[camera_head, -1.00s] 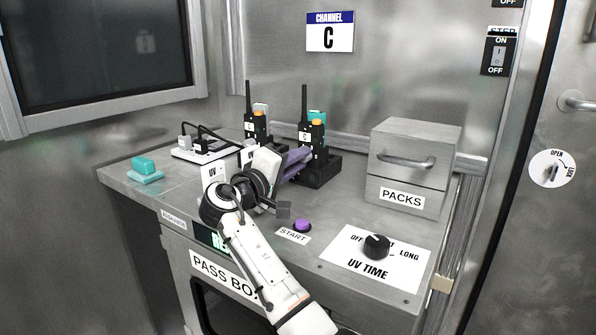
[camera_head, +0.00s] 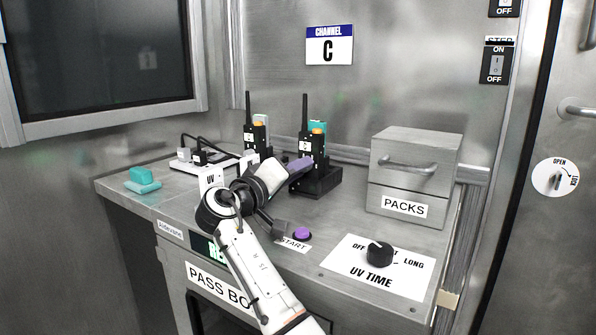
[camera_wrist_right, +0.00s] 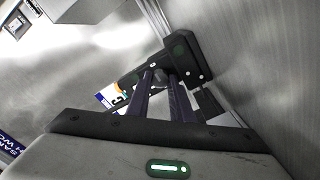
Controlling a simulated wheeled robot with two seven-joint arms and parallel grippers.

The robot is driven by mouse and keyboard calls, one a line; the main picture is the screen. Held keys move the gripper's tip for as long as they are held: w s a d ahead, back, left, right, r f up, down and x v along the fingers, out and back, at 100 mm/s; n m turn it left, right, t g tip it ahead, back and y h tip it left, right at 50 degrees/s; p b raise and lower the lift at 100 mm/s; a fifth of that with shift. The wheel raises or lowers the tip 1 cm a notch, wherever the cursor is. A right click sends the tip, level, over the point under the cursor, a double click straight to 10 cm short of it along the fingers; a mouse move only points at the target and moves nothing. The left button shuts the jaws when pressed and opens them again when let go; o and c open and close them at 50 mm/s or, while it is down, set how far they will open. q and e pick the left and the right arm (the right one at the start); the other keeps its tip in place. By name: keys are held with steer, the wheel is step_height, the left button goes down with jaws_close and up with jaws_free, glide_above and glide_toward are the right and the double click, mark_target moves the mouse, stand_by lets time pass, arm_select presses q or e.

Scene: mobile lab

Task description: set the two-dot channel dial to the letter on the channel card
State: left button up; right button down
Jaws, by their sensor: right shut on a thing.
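The channel card (camera_head: 329,45) on the back wall reads C. Two black handheld radios with antennas stand upright in chargers: the left radio (camera_head: 256,137) and the right radio (camera_head: 312,146). My right gripper (camera_head: 303,165) reaches the right radio with its purple fingers. White dots show on the radio, but the dial's letter and pointer are hidden or too small to read. My left gripper is not in view.
A PACKS drawer box (camera_head: 412,180) stands right of the radios. The UV TIME knob (camera_head: 379,253) and purple START button (camera_head: 302,234) are on the counter front. A power strip (camera_head: 207,160) and teal item (camera_head: 141,177) are at left.

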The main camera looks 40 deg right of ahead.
steer(key=c, duration=1.6)
jaws_free()
steer(key=shift+o, duration=0.2)
steer(key=shift+f, duration=0.1)
steer(key=shift+a, duration=0.15)
steer(key=shift+a, duration=0.25)
steer(key=v, duration=0.7)
steer(key=shift+s+a+r, duration=0.15)
steer(key=shift+s+r, duration=0.05)
steer(key=shift+s, duration=0.05)
